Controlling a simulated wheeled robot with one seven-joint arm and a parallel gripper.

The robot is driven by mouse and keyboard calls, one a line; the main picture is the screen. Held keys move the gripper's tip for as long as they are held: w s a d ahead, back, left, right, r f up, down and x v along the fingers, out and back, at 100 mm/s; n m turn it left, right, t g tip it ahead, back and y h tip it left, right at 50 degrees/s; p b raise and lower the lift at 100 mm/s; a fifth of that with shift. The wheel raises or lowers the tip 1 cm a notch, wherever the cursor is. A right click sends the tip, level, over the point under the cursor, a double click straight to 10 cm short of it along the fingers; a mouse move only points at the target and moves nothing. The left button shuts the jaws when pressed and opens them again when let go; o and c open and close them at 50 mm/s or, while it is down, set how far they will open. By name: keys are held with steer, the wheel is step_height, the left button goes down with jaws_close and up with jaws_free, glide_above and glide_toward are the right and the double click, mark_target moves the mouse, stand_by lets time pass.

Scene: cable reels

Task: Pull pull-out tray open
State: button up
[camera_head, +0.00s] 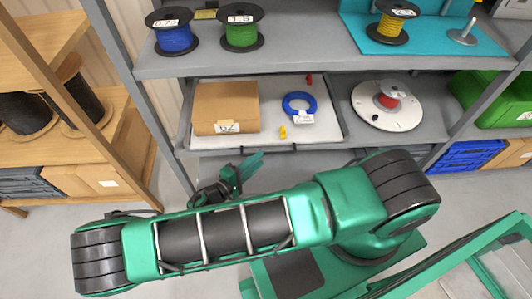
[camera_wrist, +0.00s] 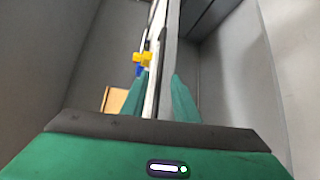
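The pull-out tray (camera_head: 262,135) is a pale flat tray on the middle shelf of the grey rack, with a dark front edge. It carries a cardboard box (camera_head: 225,108), a blue cable coil (camera_head: 299,106) and small yellow and red pieces. My gripper (camera_head: 243,168) is just in front of and below the tray's front edge, partly hidden by my arm. In the wrist view my gripper's (camera_wrist: 159,80) two green fingers stand apart, one on each side of the tray's grey front strip (camera_wrist: 166,60). I cannot tell whether either finger touches it.
A white reel (camera_head: 392,118) stands right of the tray. Blue (camera_head: 173,38) and green (camera_head: 240,35) spools sit on the shelf above. A wooden rack (camera_head: 112,110) is at left. Green (camera_head: 495,100) and blue (camera_head: 462,157) bins are at right. Floor at lower left is clear.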

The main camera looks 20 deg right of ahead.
mark_target(267, 153)
steer(key=shift+x, duration=3.15)
jaws_close()
